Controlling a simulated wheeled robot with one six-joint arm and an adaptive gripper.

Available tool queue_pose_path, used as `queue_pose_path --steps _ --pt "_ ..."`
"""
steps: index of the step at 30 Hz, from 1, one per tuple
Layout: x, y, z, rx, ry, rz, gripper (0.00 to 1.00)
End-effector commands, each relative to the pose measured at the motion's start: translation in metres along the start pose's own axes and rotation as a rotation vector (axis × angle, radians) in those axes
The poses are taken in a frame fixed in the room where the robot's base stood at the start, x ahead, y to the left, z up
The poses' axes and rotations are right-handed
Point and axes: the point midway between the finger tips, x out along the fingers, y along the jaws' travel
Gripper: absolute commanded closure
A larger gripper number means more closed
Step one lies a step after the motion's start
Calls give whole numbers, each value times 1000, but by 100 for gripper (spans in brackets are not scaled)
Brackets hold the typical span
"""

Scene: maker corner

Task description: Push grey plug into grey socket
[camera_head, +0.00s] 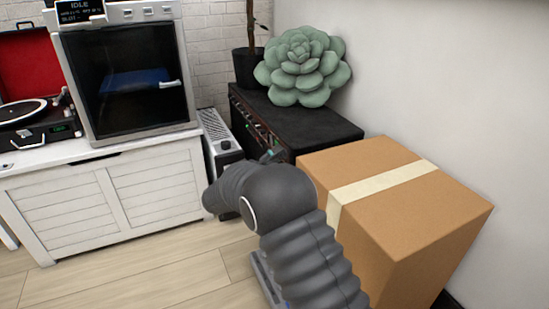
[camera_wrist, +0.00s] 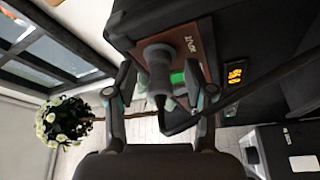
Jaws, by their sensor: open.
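In the wrist view a grey plug (camera_wrist: 158,66) stands between the two fingers of my gripper (camera_wrist: 160,78), its body against or just in front of a brown panel (camera_wrist: 203,47). The fingers are spread, one on each side of it, with visible gaps. A dark cable leads away from the plug's near end. The grey socket cannot be made out; the plug hides the panel behind it. In the head view my arm hides most of my gripper, beside the front of a black cabinet (camera_head: 335,131).
A green patch and an orange-lit display (camera_wrist: 235,74) are near the plug. In the head view a cardboard box (camera_head: 420,215) stands right of my arm, a succulent-shaped cushion (camera_head: 303,68) sits on the cabinet, and a white sideboard (camera_head: 110,195) is left. Bare floor lies at front left.

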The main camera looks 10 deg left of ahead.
Motion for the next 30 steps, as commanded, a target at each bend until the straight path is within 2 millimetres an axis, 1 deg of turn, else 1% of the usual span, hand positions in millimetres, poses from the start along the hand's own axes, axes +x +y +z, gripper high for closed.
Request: queue_pose_path --steps 4,7,11,18,21,25,30 --pt "-4 0 0 0 1 -1 47" --pt "-15 0 -1 0 2 -1 47" --pt "-39 -1 -1 0 4 -2 47" --pt "-86 -1 -1 -1 4 -2 47" --pt "-101 -1 -1 -1 2 -1 47" --pt "-113 -1 -1 -1 1 -1 47" --pt "-120 0 0 0 0 0 47"
